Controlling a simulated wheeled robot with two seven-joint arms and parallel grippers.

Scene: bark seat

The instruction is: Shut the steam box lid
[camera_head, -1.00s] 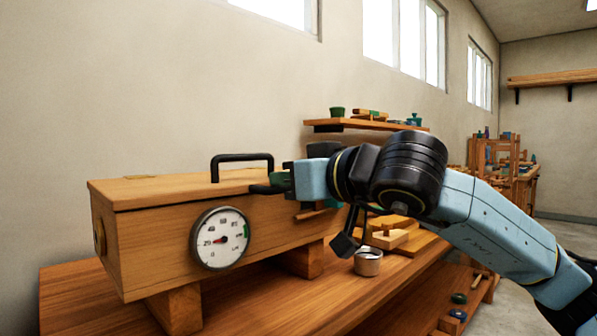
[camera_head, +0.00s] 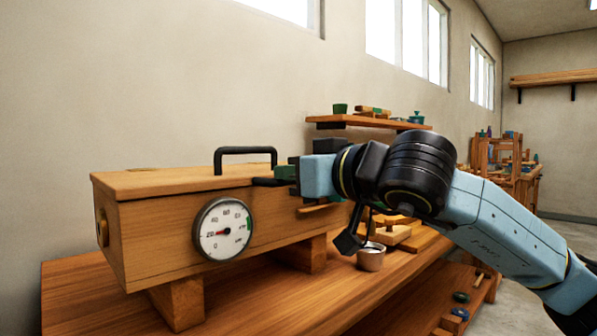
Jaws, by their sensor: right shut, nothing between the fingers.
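The steam box (camera_head: 165,235) is a long wooden box on wooden blocks on the bench, at the left of the head view. Its lid (camera_head: 150,183) lies flat on top, with no clear gap along the front edge. A black handle (camera_head: 246,152) stands on the lid. A round gauge (camera_head: 222,230) with a red needle is on the front. My right gripper (camera_head: 262,182) is shut and empty, at the front edge of the lid just right of and below the handle. Whether it touches the lid is unclear. My left gripper is not in view.
A small cup (camera_head: 371,257) and wooden pieces (camera_head: 397,236) are on the bench (camera_head: 240,305) under and behind my right arm. A wall shelf (camera_head: 345,122) holds small green items. Another rack (camera_head: 500,158) stands far right.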

